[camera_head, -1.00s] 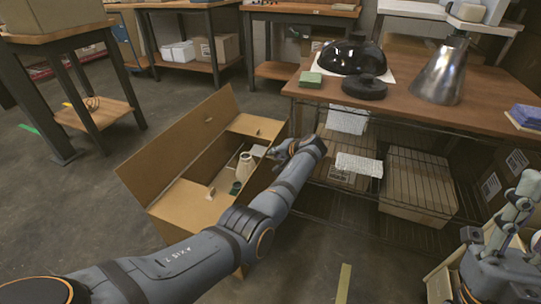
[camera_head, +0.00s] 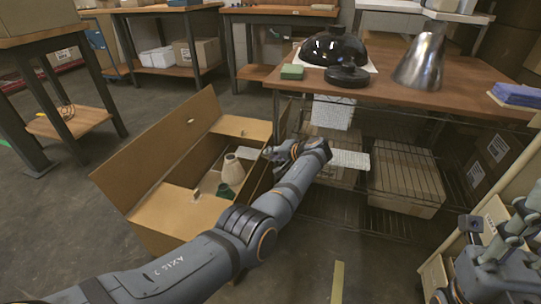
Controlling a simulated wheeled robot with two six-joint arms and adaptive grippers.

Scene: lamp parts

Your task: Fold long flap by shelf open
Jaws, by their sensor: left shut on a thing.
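The open cardboard box (camera_head: 185,213) stands on the floor left of the shelf. Its long flap on the far left (camera_head: 155,150) stands up and leans outward, and short end flaps show at its back (camera_head: 240,128) and front. A cream cone-shaped part (camera_head: 232,170) and a dark green piece (camera_head: 223,189) are inside. My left gripper (camera_head: 268,153) is at the box's shelf-side edge, shut on the long flap there, which is mostly hidden behind my arm. My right gripper (camera_head: 472,226) is at the right edge; its fingers are unclear.
The wire shelf (camera_head: 385,228) under the wooden table (camera_head: 400,95) holds a cardboard carton (camera_head: 405,175) and wrapped items close to my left wrist. A black dome (camera_head: 333,48) and a metal cone (camera_head: 420,60) stand on the table. Floor in front is mostly clear.

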